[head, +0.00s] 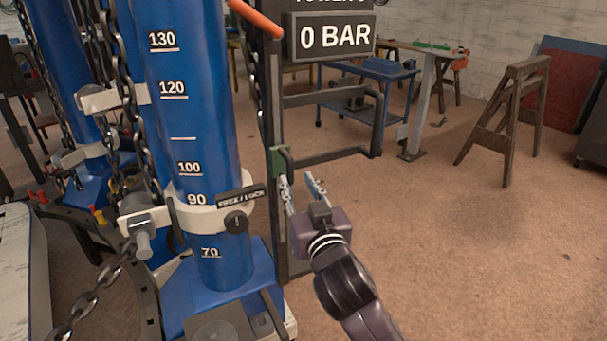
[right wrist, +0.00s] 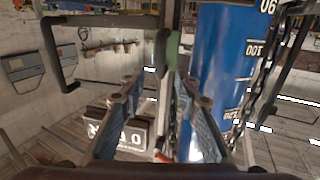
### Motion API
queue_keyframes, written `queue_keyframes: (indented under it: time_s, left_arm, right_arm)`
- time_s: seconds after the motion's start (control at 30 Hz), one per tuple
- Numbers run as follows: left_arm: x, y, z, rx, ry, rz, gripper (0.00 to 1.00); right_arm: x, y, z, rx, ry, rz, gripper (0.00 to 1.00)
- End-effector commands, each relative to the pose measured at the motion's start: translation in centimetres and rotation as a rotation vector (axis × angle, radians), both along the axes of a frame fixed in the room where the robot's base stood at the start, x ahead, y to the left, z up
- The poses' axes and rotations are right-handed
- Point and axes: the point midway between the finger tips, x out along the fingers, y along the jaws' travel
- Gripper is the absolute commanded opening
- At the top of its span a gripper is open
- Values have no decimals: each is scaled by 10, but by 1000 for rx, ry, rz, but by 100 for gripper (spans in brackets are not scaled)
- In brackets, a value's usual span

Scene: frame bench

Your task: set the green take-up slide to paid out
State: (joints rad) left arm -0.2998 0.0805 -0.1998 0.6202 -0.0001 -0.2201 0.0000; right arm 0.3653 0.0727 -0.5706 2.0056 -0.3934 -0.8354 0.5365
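The green take-up slide (head: 279,162) sits on a dark upright post (head: 277,110) right of the blue cylinder. My right gripper (head: 298,180) is just below and right of the slide, with its fingers apart and nothing visibly held. My left gripper is in neither view.
The blue cylinder (head: 195,110) has a height scale, a white collar (head: 185,215) and a FREE/LOCK tag (head: 241,196). Chains (head: 137,100) hang at the left. A 0 BAR sign (head: 335,37) is above. The floor at right is clear up to a wooden trestle (head: 512,105).

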Motion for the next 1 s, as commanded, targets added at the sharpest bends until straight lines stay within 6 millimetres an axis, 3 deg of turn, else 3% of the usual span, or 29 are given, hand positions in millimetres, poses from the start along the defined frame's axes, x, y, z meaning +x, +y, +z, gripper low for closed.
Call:
queue_keyframes:
  time_s: [0.17, 0.6, 1.0]
  left_arm:
    - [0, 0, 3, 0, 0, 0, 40]
    - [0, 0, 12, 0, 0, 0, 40]
    - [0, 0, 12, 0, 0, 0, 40]
  right_arm:
    - [12, 3, 7, 2, -8, -1, 30]
    - [68, 16, 5, 2, -7, 0, 30]
    - [74, 18, 5, 3, -8, 1, 30]
